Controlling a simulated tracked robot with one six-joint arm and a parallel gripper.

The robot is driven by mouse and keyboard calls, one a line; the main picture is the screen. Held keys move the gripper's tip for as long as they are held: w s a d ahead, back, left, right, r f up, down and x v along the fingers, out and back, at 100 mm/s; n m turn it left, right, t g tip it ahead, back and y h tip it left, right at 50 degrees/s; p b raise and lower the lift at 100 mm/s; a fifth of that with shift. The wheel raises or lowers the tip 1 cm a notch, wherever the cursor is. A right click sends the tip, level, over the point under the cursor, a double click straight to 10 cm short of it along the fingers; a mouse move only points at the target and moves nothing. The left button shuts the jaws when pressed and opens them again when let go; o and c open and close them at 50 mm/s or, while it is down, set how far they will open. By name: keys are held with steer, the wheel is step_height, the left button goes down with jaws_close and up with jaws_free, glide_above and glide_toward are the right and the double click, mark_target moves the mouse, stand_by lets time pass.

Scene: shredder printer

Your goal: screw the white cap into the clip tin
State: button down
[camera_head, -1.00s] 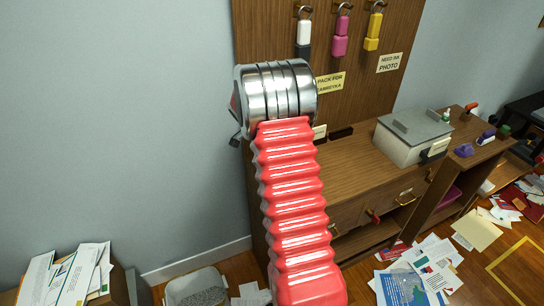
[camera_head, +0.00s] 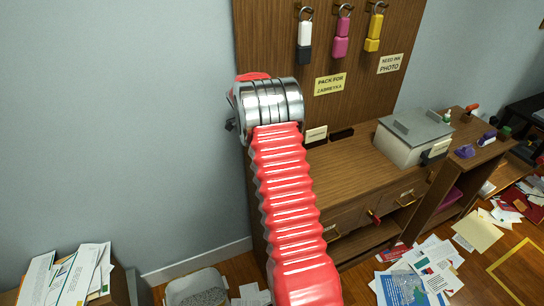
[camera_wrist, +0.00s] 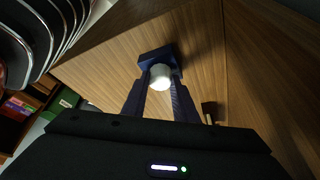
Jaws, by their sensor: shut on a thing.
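In the wrist view my gripper (camera_wrist: 160,86) is shut on the white cap (camera_wrist: 160,77), a small pale rounded piece between two dark blue fingers. A dark blue block (camera_wrist: 156,54) shows just beyond the cap, close to or touching it; I cannot tell whether it is the clip tin or part of the fingers. No clip tin can be made out for certain in either view. In the head view my gripper and the cap are hidden behind my own red and silver arm.
A wooden desk (camera_head: 355,165) with a tall back panel (camera_head: 270,50) stands ahead. Key tags, including a pink one (camera_head: 342,38), hang on the panel. A grey box (camera_head: 412,138) sits on the desk's right. Papers (camera_head: 410,285) litter the floor.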

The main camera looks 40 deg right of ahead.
steer(key=shift+f, duration=0.15)
steer(key=c, duration=1.3)
jaws_free()
steer(key=shift+c, duration=0.2)
steer(key=shift+o, duration=0.2)
steer(key=shift+o, duration=1.4)
steer(key=shift+r, duration=1.8)
